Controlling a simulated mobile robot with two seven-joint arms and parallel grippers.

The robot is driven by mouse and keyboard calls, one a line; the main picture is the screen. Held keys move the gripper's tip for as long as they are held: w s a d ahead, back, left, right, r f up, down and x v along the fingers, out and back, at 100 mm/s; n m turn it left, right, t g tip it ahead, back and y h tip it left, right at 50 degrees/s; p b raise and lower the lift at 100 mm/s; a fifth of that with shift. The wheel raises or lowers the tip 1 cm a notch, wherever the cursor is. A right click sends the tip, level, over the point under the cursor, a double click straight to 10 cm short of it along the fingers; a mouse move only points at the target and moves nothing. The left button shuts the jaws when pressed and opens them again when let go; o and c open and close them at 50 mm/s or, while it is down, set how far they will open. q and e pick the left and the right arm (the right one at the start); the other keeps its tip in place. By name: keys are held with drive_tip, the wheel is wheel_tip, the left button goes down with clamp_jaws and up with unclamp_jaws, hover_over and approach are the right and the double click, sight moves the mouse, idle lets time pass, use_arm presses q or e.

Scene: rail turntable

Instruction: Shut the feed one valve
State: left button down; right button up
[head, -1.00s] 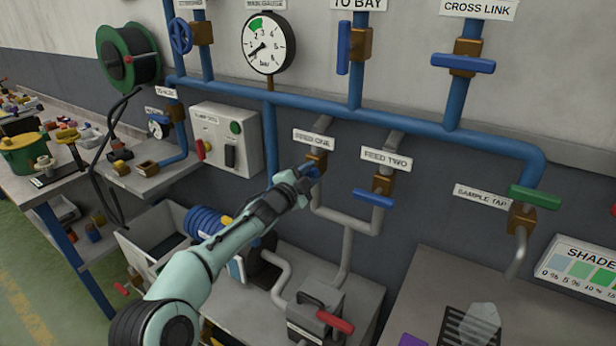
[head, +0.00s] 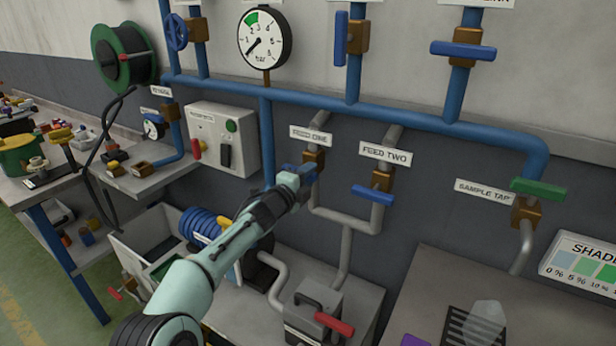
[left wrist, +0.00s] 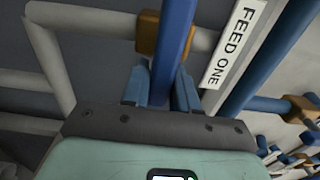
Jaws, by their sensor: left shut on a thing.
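The feed one valve has a brass body (head: 314,161) on a grey pipe below the blue main pipe, beside its FEED ONE label (head: 310,136). Its blue handle (left wrist: 177,30) passes between the fingers of my left gripper (left wrist: 160,88) in the left wrist view. There the handle looks crosswise to the grey pipe, and the brass body (left wrist: 148,34) is just beyond it. In the head view my left gripper (head: 301,177) is shut on the handle and covers part of it. My right gripper is not in view.
The feed two valve (head: 382,182), with a blue handle lying across its pipe, is close on the right. The sample tap (head: 526,212) with a green handle is farther right. A grey box with a red handle (head: 334,324) stands below. A control box (head: 222,140) is left.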

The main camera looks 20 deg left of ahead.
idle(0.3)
use_arm(q)
drive_tip(key=c, duration=1)
unclamp_jaws()
drive_tip(key=shift+o, duration=0.2)
drive_tip(key=s+a+b, duration=0.2)
drive_tip(key=s+b, duration=0.2)
drive_tip(key=s, duration=0.9)
drive_tip(key=shift+s, duration=0.15)
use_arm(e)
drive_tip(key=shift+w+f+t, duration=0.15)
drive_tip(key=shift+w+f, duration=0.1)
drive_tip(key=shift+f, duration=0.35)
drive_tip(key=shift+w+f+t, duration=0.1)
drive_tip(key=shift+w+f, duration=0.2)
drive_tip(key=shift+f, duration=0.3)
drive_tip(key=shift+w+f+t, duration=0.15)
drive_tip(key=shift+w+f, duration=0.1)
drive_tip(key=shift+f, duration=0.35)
use_arm(q)
drive_tip(key=shift+f, duration=0.1)
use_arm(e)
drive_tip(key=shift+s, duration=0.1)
